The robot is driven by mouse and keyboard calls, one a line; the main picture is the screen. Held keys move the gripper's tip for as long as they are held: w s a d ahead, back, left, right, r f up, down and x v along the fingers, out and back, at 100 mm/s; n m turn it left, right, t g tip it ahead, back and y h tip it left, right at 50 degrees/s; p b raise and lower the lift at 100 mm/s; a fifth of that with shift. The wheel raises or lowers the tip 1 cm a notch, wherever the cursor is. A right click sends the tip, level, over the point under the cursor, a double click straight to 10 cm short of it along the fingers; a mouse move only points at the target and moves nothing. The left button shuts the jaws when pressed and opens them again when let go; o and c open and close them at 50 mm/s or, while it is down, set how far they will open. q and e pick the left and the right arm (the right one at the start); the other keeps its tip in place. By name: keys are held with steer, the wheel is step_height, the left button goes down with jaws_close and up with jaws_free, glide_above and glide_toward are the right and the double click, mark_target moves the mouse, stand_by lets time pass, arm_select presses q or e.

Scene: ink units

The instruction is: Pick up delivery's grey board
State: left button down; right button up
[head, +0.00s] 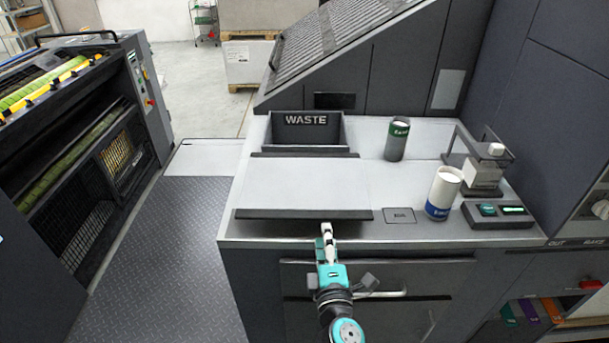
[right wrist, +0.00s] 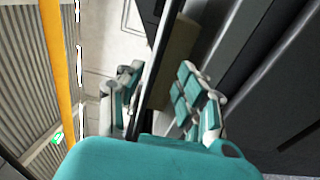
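A flat light grey board-like panel (head: 308,183) lies on the counter, between a dark strip behind it and a dark front bar (head: 305,214). I cannot tell whether it is a loose board or part of the counter top. My right gripper (head: 327,232) is at the counter's front edge, just in front of the bar. In the right wrist view my right gripper (right wrist: 160,98) has its teal fingers apart, with a thin dark edge (right wrist: 158,65) between them. Contact cannot be made out. My left gripper is out of view.
A WASTE bin (head: 307,121) stands behind the panel. A green-labelled can (head: 397,140), a blue-labelled can (head: 443,193) and a small device (head: 483,180) stand to the right. A drawer handle (head: 380,294) sticks out below. The floor (head: 160,250) at left is clear.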

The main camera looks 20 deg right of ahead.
mark_target(324, 220)
steer(key=x, duration=0.3)
steer(key=shift+w+r+p, duration=0.1)
steer(key=shift+w+p, duration=0.1)
steer(key=shift+p, duration=0.1)
steer(key=p+x, duration=0.1)
steer(key=x, duration=0.2)
steer(key=shift+w+r, duration=0.1)
steer(key=shift+w, duration=0.15)
steer(key=shift+w+d, duration=0.15)
steer(key=shift+w, duration=0.4)
steer(key=shift+s, duration=0.1)
steer(key=shift+c, duration=0.8)
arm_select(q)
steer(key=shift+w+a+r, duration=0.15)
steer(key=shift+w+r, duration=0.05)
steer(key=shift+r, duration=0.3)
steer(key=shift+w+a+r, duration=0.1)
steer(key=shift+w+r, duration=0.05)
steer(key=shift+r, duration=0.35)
arm_select(e)
jaws_close()
